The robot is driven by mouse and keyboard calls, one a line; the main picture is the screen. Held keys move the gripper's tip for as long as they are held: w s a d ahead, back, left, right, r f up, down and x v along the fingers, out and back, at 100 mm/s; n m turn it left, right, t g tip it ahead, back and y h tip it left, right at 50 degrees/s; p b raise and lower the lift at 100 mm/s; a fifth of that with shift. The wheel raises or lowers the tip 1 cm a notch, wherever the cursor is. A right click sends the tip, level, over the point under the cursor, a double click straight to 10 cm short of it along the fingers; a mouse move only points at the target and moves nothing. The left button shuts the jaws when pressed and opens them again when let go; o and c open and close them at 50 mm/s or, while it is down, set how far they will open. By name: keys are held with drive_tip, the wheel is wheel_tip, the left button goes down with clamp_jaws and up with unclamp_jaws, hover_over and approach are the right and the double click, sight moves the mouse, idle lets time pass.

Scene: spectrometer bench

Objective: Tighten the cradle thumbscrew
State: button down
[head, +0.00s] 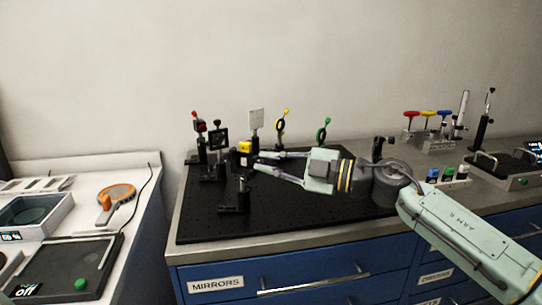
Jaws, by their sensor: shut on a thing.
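My gripper (256,161) reaches in from the right over the black breadboard (300,215), its two long fingers pointing left. It is shut on a small part at the dark mount with a yellow block (245,147) on top. The part between the fingertips is too small to make out clearly; I take it to be the cradle thumbscrew. The fingers partly hide the mount. I cannot tell how far the screw is turned.
The breadboard's front is mostly clear.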

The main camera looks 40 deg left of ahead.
drive_tip(key=shift+m+p, duration=0.3)
drive_tip(key=shift+m, duration=0.3)
drive_tip(key=shift+f, duration=0.1)
drive_tip(key=c, duration=1.6)
unclamp_jaws()
drive_tip(key=shift+d, duration=0.15)
drive_tip(key=v, duration=1.1)
drive_tip(key=shift+w+d, duration=0.15)
drive_tip(key=shift+d, duration=0.2)
